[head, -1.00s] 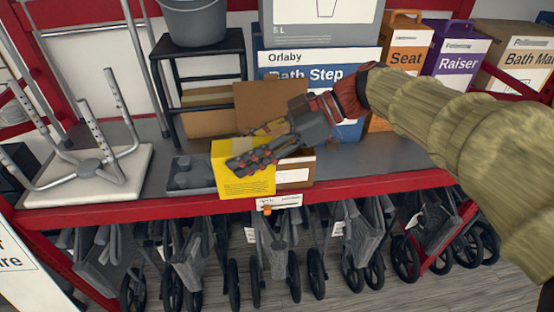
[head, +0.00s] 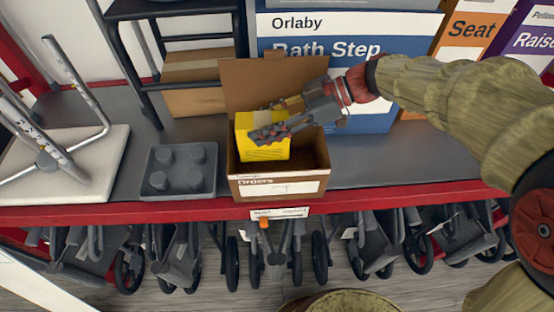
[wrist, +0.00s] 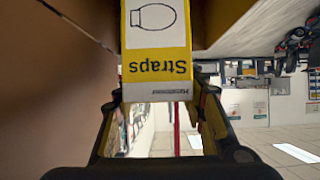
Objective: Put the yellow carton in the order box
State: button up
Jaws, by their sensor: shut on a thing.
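The yellow carton (head: 262,140) is held in my gripper (head: 275,118), inside the opening of the brown order box (head: 281,189), towards its left side. Whether the carton touches the box floor is hidden by the front wall.
A grey tray with round bumps (head: 178,171) sits left of the box. A white board with metal legs (head: 100,165) is further left. A Bath Step box (head: 350,50) and a black step stool (head: 180,35) stand behind. Folded wheeled frames are under the shelf.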

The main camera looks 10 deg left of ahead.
aim_at(267, 150)
notch_tip(267, 150, down, 10)
jog(key=shift+s+r+b, duration=0.1)
jog(key=shift+b, duration=0.5)
jog(key=shift+f, duration=0.2)
jog(key=o, duration=1.3)
jog(key=shift+r, duration=0.15)
jog(key=shift+d+r, duration=0.25)
jog(key=shift+d, duration=0.05)
jog(key=p+v, duration=0.1)
jog(key=v, duration=1)
jog(key=shift+d, duration=0.2)
